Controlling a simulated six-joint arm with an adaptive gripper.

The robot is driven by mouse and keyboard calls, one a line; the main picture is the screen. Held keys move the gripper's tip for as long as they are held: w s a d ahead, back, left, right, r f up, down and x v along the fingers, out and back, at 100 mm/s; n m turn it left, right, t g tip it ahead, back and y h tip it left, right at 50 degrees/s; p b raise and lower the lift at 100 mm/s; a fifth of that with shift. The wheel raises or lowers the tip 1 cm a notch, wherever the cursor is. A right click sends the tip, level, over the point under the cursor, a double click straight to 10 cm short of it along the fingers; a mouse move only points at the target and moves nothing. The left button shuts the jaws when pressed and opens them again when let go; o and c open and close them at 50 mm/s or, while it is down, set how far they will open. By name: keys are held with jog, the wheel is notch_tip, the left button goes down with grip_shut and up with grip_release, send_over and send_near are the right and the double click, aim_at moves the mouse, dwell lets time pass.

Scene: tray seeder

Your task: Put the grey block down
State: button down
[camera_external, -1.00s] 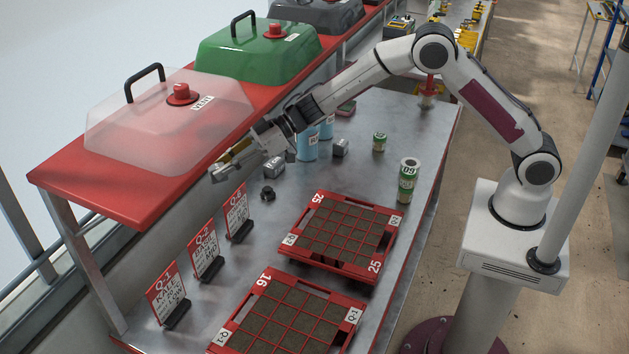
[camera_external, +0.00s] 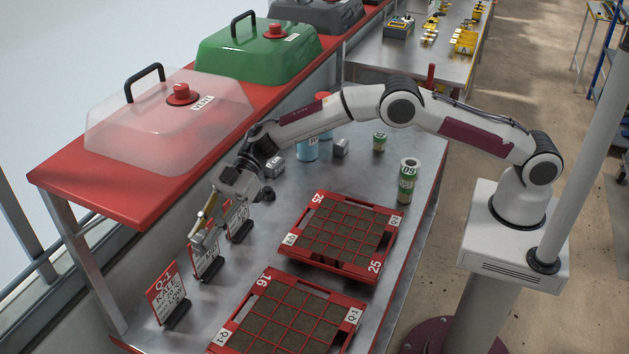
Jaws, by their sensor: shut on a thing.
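My gripper (camera_external: 203,240) is shut on a small grey block, which is hard to make out between the fingers. The gripper points down and left, in front of the middle red sign with its black foot (camera_external: 208,275), above the left side of the metal bench (camera_external: 243,268). Whether the held block touches the bench or a sign cannot be told. Two other grey blocks stand on the bench: one (camera_external: 275,167) just right of my wrist, one (camera_external: 341,148) farther back by the blue cans.
Red signs, including the front one (camera_external: 166,294), line the left edge. Red seed trays (camera_external: 368,272) and (camera_external: 348,328) lie to the right. A dark nut-like piece (camera_external: 267,194), blue can (camera_external: 307,149) and green cans (camera_external: 407,182) and (camera_external: 379,142) stand behind. Bench is bare between signs and trays.

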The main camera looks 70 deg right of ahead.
notch_tip(320, 180, down, 7)
jog(key=s+a+n+g, duration=0.1)
jog(key=a, duration=0.1)
jog(key=shift+s, duration=0.25)
jog(key=shift+a, duration=0.1)
jog(key=shift+f, duration=3.1)
jog(key=shift+f, duration=0.1)
jog(key=shift+f, duration=1.8)
jog(key=shift+f, duration=0.15)
